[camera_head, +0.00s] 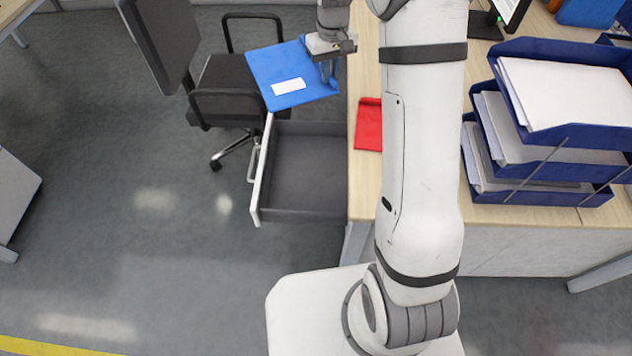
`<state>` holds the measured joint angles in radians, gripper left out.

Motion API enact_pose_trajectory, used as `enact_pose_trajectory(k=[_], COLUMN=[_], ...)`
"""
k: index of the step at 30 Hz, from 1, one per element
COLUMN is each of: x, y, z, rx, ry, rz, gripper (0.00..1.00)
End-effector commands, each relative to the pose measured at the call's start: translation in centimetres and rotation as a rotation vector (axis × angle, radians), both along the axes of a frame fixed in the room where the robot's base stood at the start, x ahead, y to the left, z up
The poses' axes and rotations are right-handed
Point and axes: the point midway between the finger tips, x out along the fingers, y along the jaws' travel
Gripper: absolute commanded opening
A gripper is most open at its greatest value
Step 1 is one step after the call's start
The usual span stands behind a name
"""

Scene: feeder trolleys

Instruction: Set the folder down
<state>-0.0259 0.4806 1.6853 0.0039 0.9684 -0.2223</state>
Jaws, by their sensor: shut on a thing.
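A blue folder (262,72) with a white label (289,87) is held out in the air by its right edge. My gripper (327,70) is shut on that edge. The folder appears above the far end of an open drawer (305,165) and in front of an office chair; its exact height is hard to tell. The drawer is grey inside with a white front, and its visible part looks empty. A red folder (368,125) lies on the wooden desk (362,175) beside the drawer, partly hidden by my arm.
Blue stacked letter trays (540,140) full of paper stand on the desk at the right. A black office chair (225,75) stands behind the drawer, with a dark panel (160,40) at its left.

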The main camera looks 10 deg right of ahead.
Motion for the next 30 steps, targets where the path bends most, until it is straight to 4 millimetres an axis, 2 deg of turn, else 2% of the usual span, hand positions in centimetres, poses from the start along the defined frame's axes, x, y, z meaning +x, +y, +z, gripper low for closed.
enact_pose_trajectory(k=[1, 3, 21, 30], x=[0.4, 0.9, 4.7, 5.7], y=[0.6, 1.3, 7.5, 9.4], z=[-2.6, -4.3, -17.6, -23.1], rx=[0.0, 0.0, -0.018, -0.022], ry=[-0.003, -0.005, -0.033, -0.019], rz=[0.111, 0.284, 1.735, 2.311], gripper=[0.0, 0.0, 0.0, 0.0])
